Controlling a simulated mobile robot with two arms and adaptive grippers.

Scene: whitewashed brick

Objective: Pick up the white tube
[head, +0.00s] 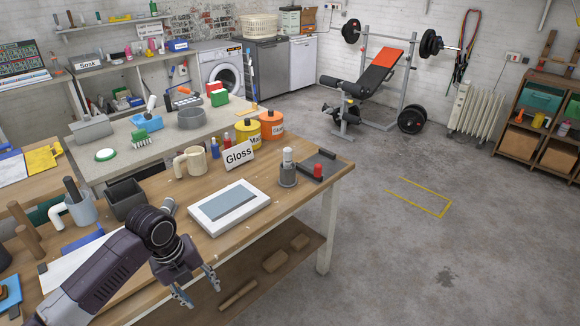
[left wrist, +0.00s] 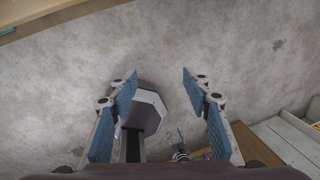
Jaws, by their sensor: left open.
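A white tube (head: 287,155) appears to stand upright in a grey cup (head: 288,176) near the right end of the wooden workbench. The cup hides its lower part. My left gripper (head: 199,291) is open and empty at the bench's front edge, fingers pointing down, well to the left of and nearer than the tube. In the left wrist view, the two blue-padded fingers (left wrist: 160,76) are spread apart with concrete floor beyond them. The tube does not show there. My right gripper is not seen in the head view.
On the bench (head: 325,174), a white framed tablet-like panel (head: 230,207) lies between my left gripper and the cup. A Gloss sign (head: 239,155), a cream mug (head: 191,161) and paint tins (head: 272,126) stand behind. A red-capped item (head: 318,170) is right of the cup.

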